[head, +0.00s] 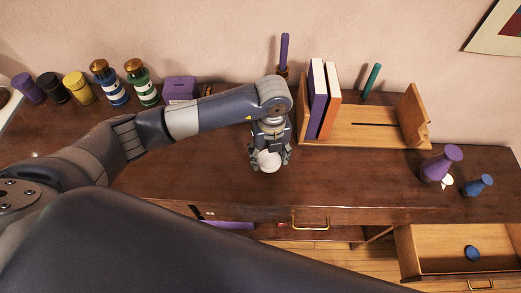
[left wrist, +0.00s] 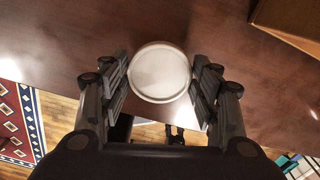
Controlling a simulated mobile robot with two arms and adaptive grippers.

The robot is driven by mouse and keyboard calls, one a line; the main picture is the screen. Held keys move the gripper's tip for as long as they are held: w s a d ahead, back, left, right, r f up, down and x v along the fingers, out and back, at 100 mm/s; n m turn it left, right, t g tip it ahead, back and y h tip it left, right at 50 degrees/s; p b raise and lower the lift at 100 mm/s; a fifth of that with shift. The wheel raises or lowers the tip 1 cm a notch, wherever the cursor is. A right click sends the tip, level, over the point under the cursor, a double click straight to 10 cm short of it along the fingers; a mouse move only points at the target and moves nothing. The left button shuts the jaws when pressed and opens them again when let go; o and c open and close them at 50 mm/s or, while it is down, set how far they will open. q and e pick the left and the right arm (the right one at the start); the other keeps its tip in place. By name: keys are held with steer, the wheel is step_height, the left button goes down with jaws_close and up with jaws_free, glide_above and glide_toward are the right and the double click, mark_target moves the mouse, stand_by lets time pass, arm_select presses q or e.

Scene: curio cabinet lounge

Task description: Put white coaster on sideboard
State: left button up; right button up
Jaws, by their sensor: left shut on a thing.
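The white coaster (head: 268,161) is a round pale disc, seen below my left gripper (head: 270,158) in the head view. In the left wrist view the coaster (left wrist: 160,72) lies between the two fingers of my left gripper (left wrist: 160,82), which is shut on it. The coaster is over the front middle part of the dark wooden sideboard (head: 190,170). I cannot tell whether it touches the top. My right gripper is not in view.
A wooden book rack (head: 365,135) with books stands behind, to the right. Several jars and a purple box (head: 180,89) line the back left. An open drawer (head: 430,262) holds a blue disc (head: 472,253).

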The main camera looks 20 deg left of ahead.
mark_target(261, 153)
arm_select(q)
steer(key=shift+w+a, duration=0.25)
steer(key=shift+a, duration=0.35)
steer(key=shift+w+a, duration=0.25)
steer(key=shift+a, duration=0.35)
steer(key=shift+w+a+f+p, duration=0.1)
steer(key=shift+a+f+p, duration=0.1)
steer(key=shift+p, duration=0.1)
step_height(261, 153, down, 3)
steer(key=shift+d+f+p, duration=0.1)
steer(key=shift+f+p, duration=0.1)
steer(key=shift+p, duration=0.45)
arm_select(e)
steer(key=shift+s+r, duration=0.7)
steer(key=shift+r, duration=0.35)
arm_select(q)
steer(key=shift+f, duration=0.1)
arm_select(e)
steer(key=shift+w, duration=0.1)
arm_select(q)
steer(key=shift+f, duration=0.15)
steer(key=o, duration=1.1)
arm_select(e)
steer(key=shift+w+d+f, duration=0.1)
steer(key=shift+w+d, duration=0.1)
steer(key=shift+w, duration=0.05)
arm_select(q)
steer(key=shift+r, duration=0.25)
